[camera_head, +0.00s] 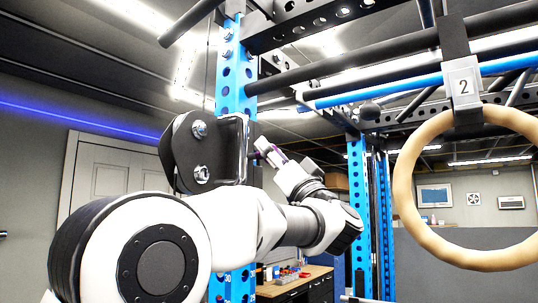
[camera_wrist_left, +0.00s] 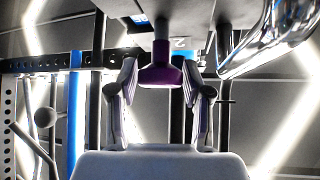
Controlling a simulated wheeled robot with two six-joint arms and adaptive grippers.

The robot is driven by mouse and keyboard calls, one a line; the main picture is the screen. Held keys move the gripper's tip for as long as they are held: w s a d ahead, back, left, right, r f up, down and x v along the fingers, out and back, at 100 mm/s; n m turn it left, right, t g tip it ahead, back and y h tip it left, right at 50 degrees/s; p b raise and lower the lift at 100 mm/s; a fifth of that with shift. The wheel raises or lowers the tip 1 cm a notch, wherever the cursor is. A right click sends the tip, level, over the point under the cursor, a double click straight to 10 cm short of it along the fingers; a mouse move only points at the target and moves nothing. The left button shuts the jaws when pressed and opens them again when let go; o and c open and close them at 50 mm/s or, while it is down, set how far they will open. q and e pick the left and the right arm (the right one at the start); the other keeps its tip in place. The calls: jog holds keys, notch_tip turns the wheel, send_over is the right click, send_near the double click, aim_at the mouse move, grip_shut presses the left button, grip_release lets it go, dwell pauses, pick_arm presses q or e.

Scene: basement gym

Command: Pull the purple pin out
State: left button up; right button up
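The purple pin (camera_wrist_left: 160,75) shows in the left wrist view as a flared purple head on a dark shaft. In the head view only a little purple of the pin (camera_head: 262,152) shows beside a black bracket (camera_head: 209,150) on the blue upright. My left gripper (camera_head: 268,150) is at the pin head, its fingers pointing at the bracket. In the left wrist view the two fingertips of the left gripper (camera_wrist_left: 160,78) stand apart, one on each side of the head. Whether they press on it is unclear. My right gripper is not in view.
The blue perforated upright (camera_head: 230,75) stands close behind my arm. Dark bars (camera_head: 345,72) and a blue bar (camera_head: 385,90) run overhead. A wooden ring (camera_head: 405,190) hangs at the right under a tag marked 2. A workbench (camera_head: 297,282) stands at the back.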

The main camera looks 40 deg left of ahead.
pick_arm(q)
jog(key=shift+o, duration=0.2)
jog(key=shift+d, duration=0.2)
jog(key=v, duration=1.2)
